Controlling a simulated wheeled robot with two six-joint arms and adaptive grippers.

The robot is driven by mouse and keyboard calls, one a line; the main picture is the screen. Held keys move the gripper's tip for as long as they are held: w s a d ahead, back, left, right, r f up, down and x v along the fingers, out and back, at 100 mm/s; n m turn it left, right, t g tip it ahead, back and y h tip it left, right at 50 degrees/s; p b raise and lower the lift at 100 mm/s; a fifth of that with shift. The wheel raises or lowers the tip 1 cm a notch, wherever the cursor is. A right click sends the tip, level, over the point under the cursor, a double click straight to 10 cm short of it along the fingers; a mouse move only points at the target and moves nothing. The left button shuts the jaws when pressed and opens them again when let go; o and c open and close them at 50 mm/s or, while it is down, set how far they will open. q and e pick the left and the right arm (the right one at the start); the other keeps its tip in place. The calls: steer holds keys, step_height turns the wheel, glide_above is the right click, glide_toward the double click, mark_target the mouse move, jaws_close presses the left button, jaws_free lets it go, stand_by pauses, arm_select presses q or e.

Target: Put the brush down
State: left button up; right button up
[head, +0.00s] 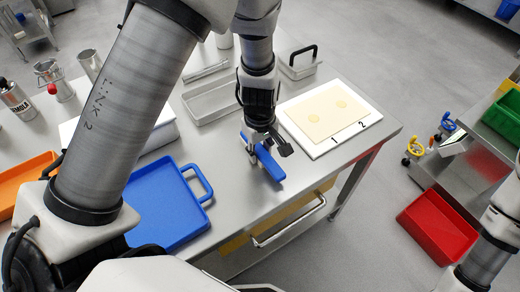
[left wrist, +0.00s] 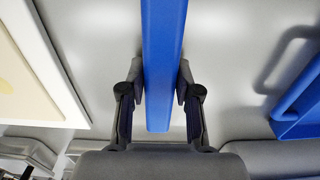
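The brush shows as a blue bar (head: 268,163) at the front part of the steel table, and its long blue handle (left wrist: 163,50) fills the middle of the left wrist view. My left gripper (head: 267,146) is low over the table, pointing down. In the left wrist view its two fingers (left wrist: 161,88) stand on either side of the handle, with the pads against its edges. The brush is at or just above the tabletop; I cannot tell whether it touches. Its bristles are hidden. My right gripper is not in view.
A blue tray (head: 205,183) lies to the left on the steel table (head: 235,195). A white board (head: 372,118) with a dough sheet (head: 325,113) and marks 1 and 2 lies to the right. Metal pans (head: 211,101) stand behind. Bare steel surrounds the brush.

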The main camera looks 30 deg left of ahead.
mark_target(260, 149)
arm_select(q)
steer(key=o, duration=0.4)
step_height(260, 149, up, 12)
steer(key=p, duration=0.1)
steer(key=shift+r, duration=0.15)
stand_by(0.4)
